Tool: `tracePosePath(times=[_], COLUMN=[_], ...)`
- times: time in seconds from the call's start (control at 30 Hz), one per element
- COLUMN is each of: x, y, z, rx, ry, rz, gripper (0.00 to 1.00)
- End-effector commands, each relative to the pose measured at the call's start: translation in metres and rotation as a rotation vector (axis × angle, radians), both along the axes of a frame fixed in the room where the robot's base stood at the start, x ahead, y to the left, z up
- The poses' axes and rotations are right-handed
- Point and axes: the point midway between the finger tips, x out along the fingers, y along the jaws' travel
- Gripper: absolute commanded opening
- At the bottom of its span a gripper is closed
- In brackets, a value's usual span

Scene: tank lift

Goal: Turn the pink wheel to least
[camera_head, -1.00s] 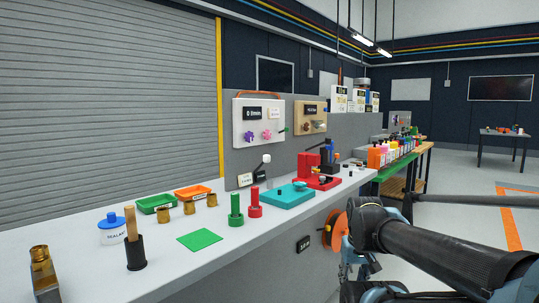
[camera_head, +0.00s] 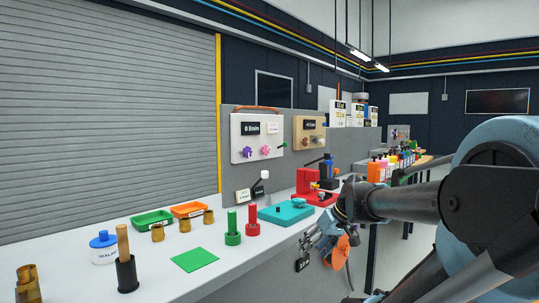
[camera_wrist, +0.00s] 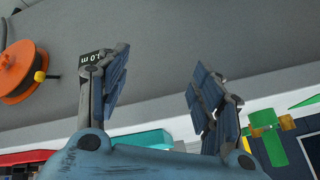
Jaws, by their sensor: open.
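The pink wheel (camera_head: 264,152) is a small knob on the front of a white panel (camera_head: 239,145), to the right of a purple knob (camera_head: 248,152). The wheel's exact setting is too small to tell. My gripper (camera_head: 312,240) is low in front of the bench's front face, well below and to the right of the panel. In the wrist view my gripper (camera_wrist: 160,90) has its two fingers spread wide with nothing between them. The wheel does not show in the wrist view.
A green post (camera_head: 232,228), a red post (camera_head: 252,220), a teal block (camera_head: 284,212) and a red press (camera_head: 310,188) stand between my gripper and the panel. An orange reel (camera_wrist: 18,70) is on the bench front. The air above the bench is free.

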Motion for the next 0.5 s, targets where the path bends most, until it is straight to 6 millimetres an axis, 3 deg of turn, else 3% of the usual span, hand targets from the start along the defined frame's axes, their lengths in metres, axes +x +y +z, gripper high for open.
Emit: tracePosePath(times=[0.03, 0.2, 0.5], x=[0.020, 0.084, 0.204], y=[0.010, 0.039, 0.058], z=[0.017, 0.076, 0.182], rx=[0.042, 0.183, 0.360], ry=[-0.045, -0.240, -0.654], rz=[0.040, 0.176, 0.302], gripper=[0.60, 0.60, 0.60])
